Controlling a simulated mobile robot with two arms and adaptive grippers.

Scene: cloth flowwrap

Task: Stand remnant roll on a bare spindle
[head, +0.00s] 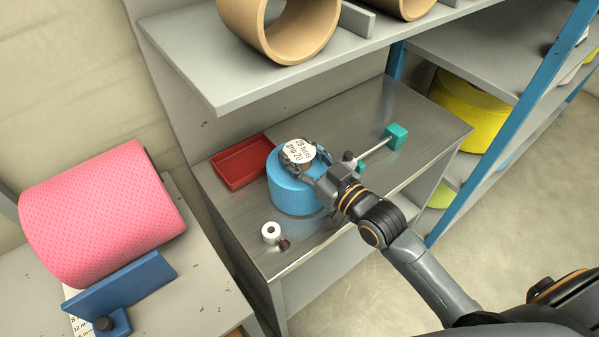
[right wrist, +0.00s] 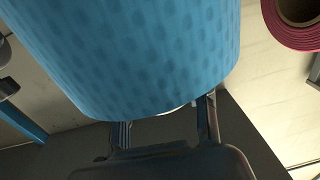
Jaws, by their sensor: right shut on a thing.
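A blue textured roll (head: 296,196) is upright over the metal bench, with a round white printed label (head: 299,151) at its top. I cannot tell whether its base touches the bench. My right gripper (head: 302,160) is at the top of the roll, its fingers on either side of the label, shut on the roll. The blue roll (right wrist: 150,50) fills much of the right wrist view, close to the gripper's fingers (right wrist: 165,122); the contact is partly hidden. No bare spindle can be clearly made out. My left gripper is out of view.
A red tray (head: 240,178) lies beside the roll; a small white roll (head: 271,232) is near the bench's front edge. A teal block (head: 395,136) on a rod is at right. A shelf (head: 215,85) overhangs.

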